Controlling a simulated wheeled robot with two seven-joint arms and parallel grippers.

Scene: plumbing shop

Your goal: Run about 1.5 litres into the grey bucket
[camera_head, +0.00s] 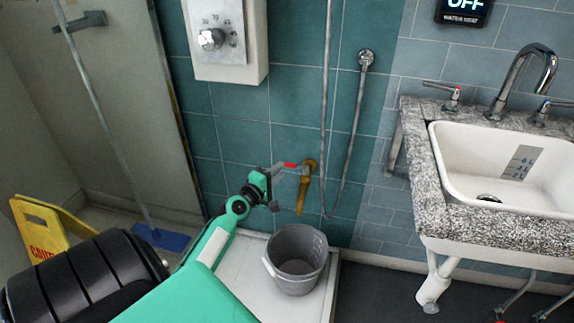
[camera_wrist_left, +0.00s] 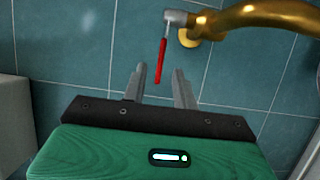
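The grey bucket (camera_head: 284,284) stands upright on the white shower tray, below a brass tap (camera_head: 301,196) on the teal tiled wall. Its pale handle hangs at the left side. No water shows in it or falling from the spout. The tap has a red lever (camera_head: 291,165), which also shows in the left wrist view (camera_wrist_left: 161,60). My left gripper (camera_head: 282,174) is at the lever. In the left wrist view its fingers (camera_wrist_left: 158,76) are apart, with the lever's end between them and a gap on each side. My right gripper is not in view.
A grey control box with a dial (camera_head: 230,40) hangs above the tap, and a shower hose (camera_head: 350,130) hangs to its right. A white sink (camera_head: 500,190) in a speckled counter is at the right. A yellow caution sign (camera_head: 42,230) and a blue squeegee (camera_head: 160,238) are left.

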